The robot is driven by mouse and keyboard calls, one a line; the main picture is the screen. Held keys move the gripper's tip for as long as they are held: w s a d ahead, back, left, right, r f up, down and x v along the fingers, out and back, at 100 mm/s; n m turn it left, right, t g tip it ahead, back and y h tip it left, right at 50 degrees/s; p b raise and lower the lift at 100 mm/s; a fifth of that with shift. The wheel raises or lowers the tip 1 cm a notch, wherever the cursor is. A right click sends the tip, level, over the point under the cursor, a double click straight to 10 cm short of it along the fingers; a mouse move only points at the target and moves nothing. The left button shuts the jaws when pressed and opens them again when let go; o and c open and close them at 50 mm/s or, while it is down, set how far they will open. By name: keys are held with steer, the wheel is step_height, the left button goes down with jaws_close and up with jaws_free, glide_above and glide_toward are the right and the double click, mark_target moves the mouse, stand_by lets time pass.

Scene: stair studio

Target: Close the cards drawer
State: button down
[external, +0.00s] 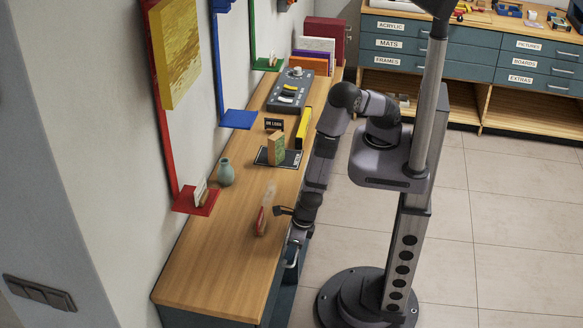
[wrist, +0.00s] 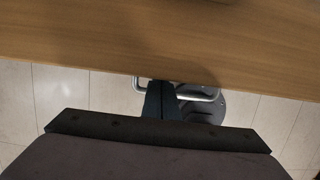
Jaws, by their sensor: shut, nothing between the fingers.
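The cards drawer's label is not readable in either view. A drawer front with a silver handle (external: 292,257) shows just under the front edge of the wooden counter (external: 215,245); I cannot tell how far it stands out. My gripper (external: 297,238) points down at the counter's front edge, right above that handle. In the wrist view my gripper (wrist: 161,88) has its dark fingers together and empty. They cover the middle of a silver handle (wrist: 206,97), whose ends show on both sides. I cannot tell if they touch it.
On the counter are a red-and-white object (external: 261,220), a teal vase (external: 226,172), a small box on a dark mat (external: 276,149) and a grey console (external: 291,90). Red and blue wall shelves overhang the back. Another drawer cabinet (external: 480,48) stands behind. Tiled floor is clear at right.

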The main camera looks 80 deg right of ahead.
steer(key=shift+w+r, duration=0.2)
steer(key=shift+w, duration=0.2)
steer(key=p+v, duration=0.8)
steer(key=v, duration=0.2)
steer(key=shift+s+f, duration=0.15)
steer(key=shift+s, duration=0.25)
steer(key=w+d+r+m, duration=0.2)
steer(key=d+m, duration=0.1)
steer(key=w+d+r+m, duration=0.2)
steer(key=w+d+m, duration=0.1)
steer(key=d, duration=0.1)
steer(key=w+d+r+m+h, duration=0.1)
steer(key=w+d+r+m, duration=0.1)
steer(key=d+m, duration=0.1)
steer(key=shift+w+d+r+m, duration=0.15)
steer(key=shift+d+r+m, duration=0.05)
steer(key=shift+r+m, duration=0.15)
steer(key=d+r+m+g, duration=0.1)
steer(key=d+r+m, duration=0.3)
steer(key=d+m, duration=0.45)
steer(key=d+r+m+g, duration=0.1)
steer(key=d+r+m, duration=0.3)
steer(key=d+m, duration=0.4)
steer(key=s+d+r+m+y, duration=0.1)
steer(key=s+d+r+m, duration=0.2)
steer(key=s+d+m, duration=0.4)
steer(key=m, duration=0.2)
steer(key=shift+d+m+g, duration=0.15)
steer(key=shift+m+g, duration=0.25)
